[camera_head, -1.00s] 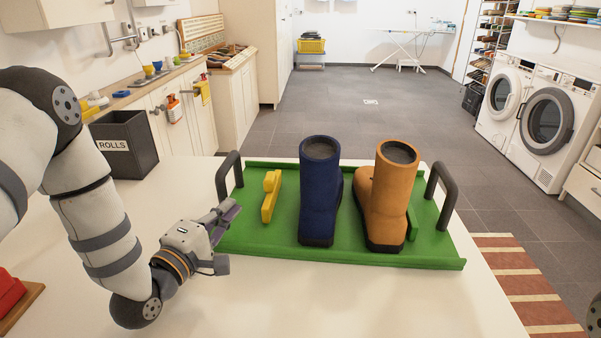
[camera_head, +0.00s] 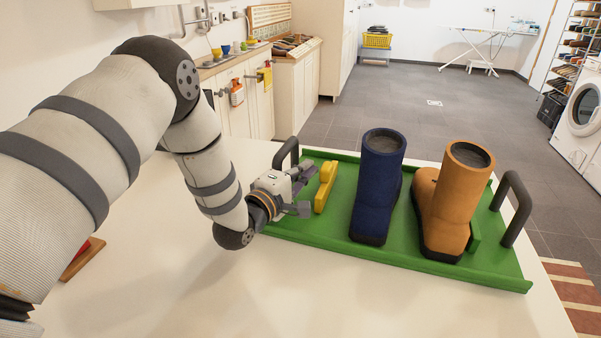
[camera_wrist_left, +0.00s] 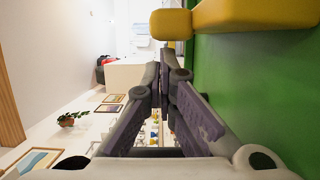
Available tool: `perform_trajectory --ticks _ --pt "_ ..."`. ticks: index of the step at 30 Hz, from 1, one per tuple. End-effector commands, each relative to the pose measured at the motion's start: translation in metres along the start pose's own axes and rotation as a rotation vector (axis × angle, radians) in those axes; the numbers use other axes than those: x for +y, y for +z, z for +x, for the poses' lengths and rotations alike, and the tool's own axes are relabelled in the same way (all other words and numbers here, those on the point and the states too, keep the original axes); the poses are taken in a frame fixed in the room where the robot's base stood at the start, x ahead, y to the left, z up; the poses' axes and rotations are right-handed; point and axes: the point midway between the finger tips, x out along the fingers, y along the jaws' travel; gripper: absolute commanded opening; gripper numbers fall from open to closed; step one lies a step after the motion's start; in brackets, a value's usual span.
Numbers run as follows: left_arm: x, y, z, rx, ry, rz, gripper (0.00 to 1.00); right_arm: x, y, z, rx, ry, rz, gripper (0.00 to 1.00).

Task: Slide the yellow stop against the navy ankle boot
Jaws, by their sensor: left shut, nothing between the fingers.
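The yellow stop (camera_head: 325,187) lies on the left part of the green tray (camera_head: 300,238). The navy ankle boot (camera_head: 376,190) stands upright on the tray to its right, with a strip of bare green between them. My left gripper (camera_head: 309,177) is shut and empty, just left of the stop, over the tray's left end. In the left wrist view the closed fingers (camera_wrist_left: 164,88) show below the yellow stop (camera_wrist_left: 248,18), apart from it in the picture. Whether they touch it, I cannot tell. My right gripper is out of view.
An orange boot (camera_head: 450,200) stands right of the navy one, by a green block (camera_head: 475,235). Black handles rise at the tray's left end (camera_head: 287,152) and right end (camera_head: 518,208). The white table (camera_head: 340,300) is clear in front.

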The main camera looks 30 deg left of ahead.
Motion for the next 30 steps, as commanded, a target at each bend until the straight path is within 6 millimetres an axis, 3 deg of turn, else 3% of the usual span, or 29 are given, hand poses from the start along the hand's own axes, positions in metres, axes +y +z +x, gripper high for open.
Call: perform_trajectory --ticks 5,16,30 --pt "0.000 0.002 0.000 -0.001 0.001 0.000 0.00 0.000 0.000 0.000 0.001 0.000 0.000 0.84" --pt "0.000 0.064 0.016 -0.002 0.001 0.000 0.00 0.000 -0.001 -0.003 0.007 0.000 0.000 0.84" --pt "0.000 0.071 0.017 -0.005 -0.001 0.000 0.00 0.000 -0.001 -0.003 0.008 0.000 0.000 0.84"
